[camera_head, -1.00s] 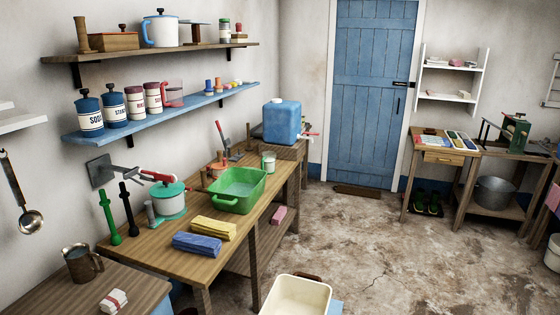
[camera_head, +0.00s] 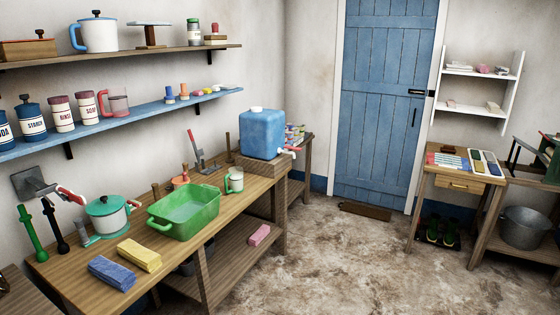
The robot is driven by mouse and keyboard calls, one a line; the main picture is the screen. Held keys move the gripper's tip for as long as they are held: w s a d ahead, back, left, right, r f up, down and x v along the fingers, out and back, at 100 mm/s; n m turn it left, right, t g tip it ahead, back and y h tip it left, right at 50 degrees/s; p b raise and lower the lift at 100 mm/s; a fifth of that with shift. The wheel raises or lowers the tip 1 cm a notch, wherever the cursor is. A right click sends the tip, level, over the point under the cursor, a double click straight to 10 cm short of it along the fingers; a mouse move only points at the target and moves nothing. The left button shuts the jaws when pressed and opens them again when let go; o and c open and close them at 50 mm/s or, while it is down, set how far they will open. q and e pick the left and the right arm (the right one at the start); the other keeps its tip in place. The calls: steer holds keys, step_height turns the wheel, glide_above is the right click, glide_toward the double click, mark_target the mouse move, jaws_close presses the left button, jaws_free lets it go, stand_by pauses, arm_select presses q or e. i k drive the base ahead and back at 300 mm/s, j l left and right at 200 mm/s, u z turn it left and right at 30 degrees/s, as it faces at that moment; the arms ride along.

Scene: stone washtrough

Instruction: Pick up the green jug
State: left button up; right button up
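Neither of my grippers is in view.
The green basin (camera_head: 185,225), a green-lidded pot (camera_head: 107,222) and yellow and blue folded cloths (camera_head: 138,255) share the bench (camera_head: 190,270). The blue water container (camera_head: 262,134) stands at its far end. The floor (camera_head: 345,255) to the right is open.

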mark_target(236, 174)
steer(key=i+l, duration=0.25)
steer(key=l, duration=0.15)
steer(key=i+l+u, duration=0.1)
steer(key=i+l, duration=0.15)
steer(key=l, duration=0.15)
steer(key=i+l, duration=0.25)
steer(key=l, duration=0.15)
steer(key=i+l+u, duration=0.1)
steer(key=i+l, duration=0.15)
steer(key=l, duration=0.15)
steer(key=i+l+u, duration=0.2)
steer(key=i+l, duration=0.8)
steer(key=i+u, duration=0.15)
steer(key=i, duration=0.9)
steer(key=l, duration=0.1)
